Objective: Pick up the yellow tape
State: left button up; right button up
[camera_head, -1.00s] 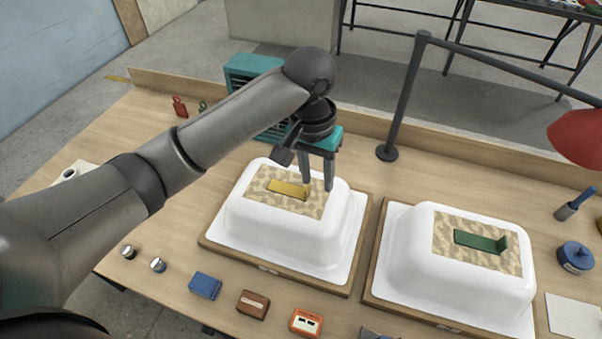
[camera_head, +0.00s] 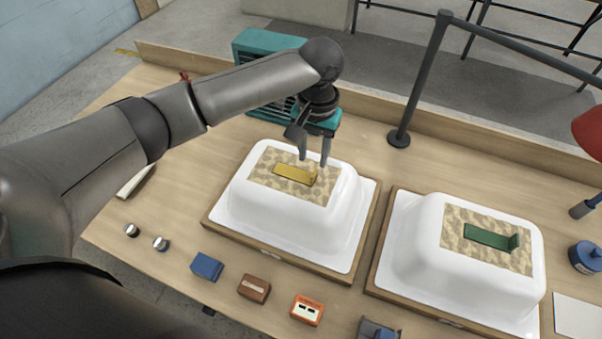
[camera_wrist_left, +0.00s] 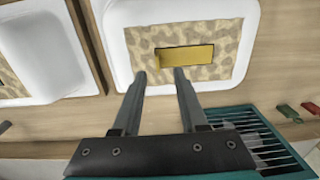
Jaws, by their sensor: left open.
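Whether the fingertips touch the patch cannot be told. My right gripper is not in view.
A second white shell (camera_head: 470,265) with a green strip (camera_head: 492,238) stands to the right. A dark post (camera_head: 415,85) rises behind the shells. A teal slatted box (camera_head: 268,50) is behind my left arm. Several small items, including a blue box (camera_head: 207,266), line the front edge.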

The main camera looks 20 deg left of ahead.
aim_at(314, 172)
pick_arm(q)
notch_tip(314, 172, down, 5)
jog(key=shift+w+d+f, duration=0.1)
jog(key=shift+d+f, duration=0.05)
grip_shut()
dwell(0.4)
